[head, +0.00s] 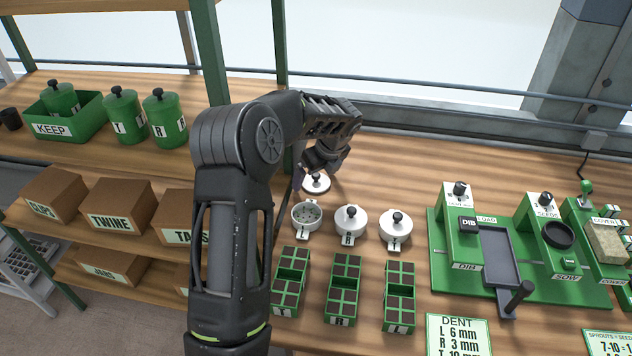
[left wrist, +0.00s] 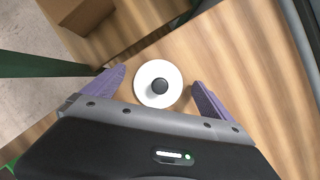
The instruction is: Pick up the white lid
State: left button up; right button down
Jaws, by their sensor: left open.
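The white lid (head: 316,183) is a round white disc with a black knob, lying on the wooden bench behind an open white pot (head: 306,216). In the left wrist view the lid (left wrist: 158,84) lies between and a little beyond the purple fingertips. My left gripper (left wrist: 156,88) is open and empty, with one finger on each side of the lid. In the head view my left gripper (head: 312,172) is above the lid and partly hidden by its own wrist. I cannot tell whether the fingers touch the lid. My right gripper is not in view.
Two lidded white pots (head: 351,221) (head: 396,229) stand right of the open pot. Green seed trays (head: 343,290) lie in front. A green seeding station (head: 445,245) is at right. A green post (head: 280,50) and shelves with boxes and green canisters (head: 124,116) are at left.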

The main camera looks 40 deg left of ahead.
aim_at(316, 174)
pick_arm(q)
jog(key=shift+c, duration=0.3)
jog(key=c, duration=1.4)
notch_tip(316, 174, up, 10)
jog(key=shift+b, duration=0.4)
